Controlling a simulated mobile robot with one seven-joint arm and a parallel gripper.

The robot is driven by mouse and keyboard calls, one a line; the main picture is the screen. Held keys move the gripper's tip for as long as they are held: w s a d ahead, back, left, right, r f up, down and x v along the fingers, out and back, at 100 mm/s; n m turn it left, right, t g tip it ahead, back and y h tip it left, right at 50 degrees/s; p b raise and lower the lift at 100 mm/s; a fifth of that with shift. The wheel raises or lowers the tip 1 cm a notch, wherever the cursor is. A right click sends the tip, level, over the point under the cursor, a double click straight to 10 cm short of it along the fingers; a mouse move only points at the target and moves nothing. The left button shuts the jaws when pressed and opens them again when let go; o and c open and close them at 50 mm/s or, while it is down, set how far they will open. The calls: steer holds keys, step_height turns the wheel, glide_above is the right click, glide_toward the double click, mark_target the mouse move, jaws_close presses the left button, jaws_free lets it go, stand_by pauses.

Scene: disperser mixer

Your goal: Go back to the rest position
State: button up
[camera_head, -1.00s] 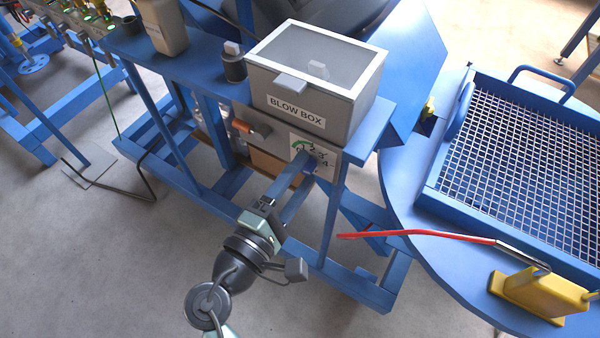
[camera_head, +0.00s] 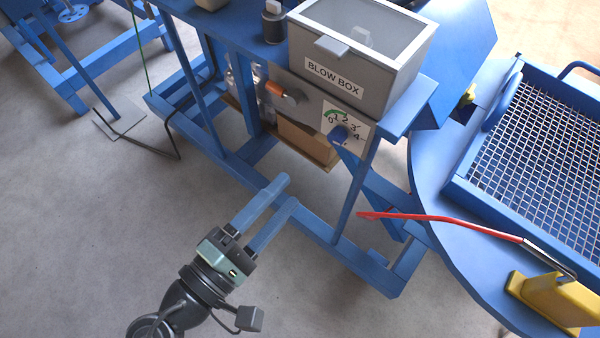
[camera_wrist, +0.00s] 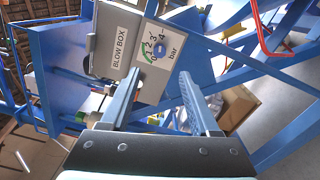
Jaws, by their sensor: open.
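My gripper (camera_head: 282,194) is open and empty, its two long blue fingers apart. It is in front of and below the blue machine frame, over the grey floor. In the wrist view my gripper (camera_wrist: 158,82) also shows its fingers spread, with nothing between them touching either finger. Beyond it is the blue dial knob (camera_head: 339,134) on a white scale plate marked up to 4. The knob also shows in the wrist view (camera_wrist: 159,52). My gripper is clear of the knob.
The grey blow box (camera_head: 350,62) stands on the blue bench above the dial. A round blue table with a mesh tray (camera_head: 530,160) is at the right. A red-handled tool (camera_head: 440,218) and a yellow block (camera_head: 555,298) are there. The floor at lower left (camera_head: 100,230) is clear.

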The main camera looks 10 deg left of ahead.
steer(key=shift+s+a, duration=0.3)
steer(key=shift+s, duration=0.25)
steer(key=shift+w, duration=0.1)
